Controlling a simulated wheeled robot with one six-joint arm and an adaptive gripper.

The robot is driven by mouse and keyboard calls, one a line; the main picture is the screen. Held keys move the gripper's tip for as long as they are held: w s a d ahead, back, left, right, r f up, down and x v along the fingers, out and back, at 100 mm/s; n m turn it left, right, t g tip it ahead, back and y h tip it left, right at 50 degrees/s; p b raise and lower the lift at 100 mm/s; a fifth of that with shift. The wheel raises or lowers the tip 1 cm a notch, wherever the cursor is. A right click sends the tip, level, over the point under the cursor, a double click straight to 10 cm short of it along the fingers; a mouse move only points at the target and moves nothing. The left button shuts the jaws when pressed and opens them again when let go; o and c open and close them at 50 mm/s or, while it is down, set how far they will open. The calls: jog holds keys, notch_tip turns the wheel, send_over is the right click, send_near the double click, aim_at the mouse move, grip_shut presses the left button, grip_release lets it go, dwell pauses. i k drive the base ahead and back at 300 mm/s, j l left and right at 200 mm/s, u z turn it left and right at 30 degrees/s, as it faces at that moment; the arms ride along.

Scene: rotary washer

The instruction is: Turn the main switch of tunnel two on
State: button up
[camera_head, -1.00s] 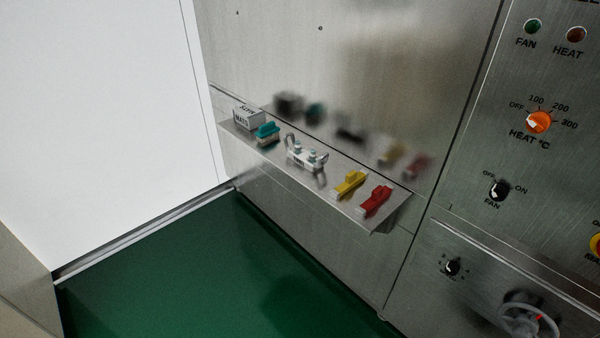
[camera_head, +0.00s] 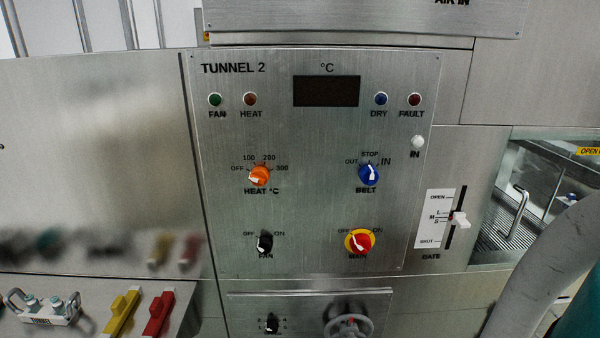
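The tunnel two panel (camera_head: 310,215) faces me, with "TUNNEL 2" printed at its top left. Its main switch (camera_head: 359,242) is a red knob on a yellow disc at the lower right, labelled MAIN, with OFF at its upper left and ON at its upper right. Its pale pointer appears to lean to the upper left, toward OFF. The display (camera_head: 326,91) is dark. My gripper is not in view; a grey and teal part of my arm seems to show at the right edge, apart from the switch.
Above the main switch is the blue belt knob (camera_head: 368,174); to its left is the black fan knob (camera_head: 265,243). A white gate lever (camera_head: 460,219) stands right of the panel. A handwheel (camera_head: 348,326) sits below. A shelf with yellow (camera_head: 122,312) and red (camera_head: 158,313) pieces is at lower left.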

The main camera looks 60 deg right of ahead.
aim_at(360, 242)
jog(key=l+z, duration=0.1)
jog(key=z, duration=0.8)
jog(key=i+j, duration=0.05)
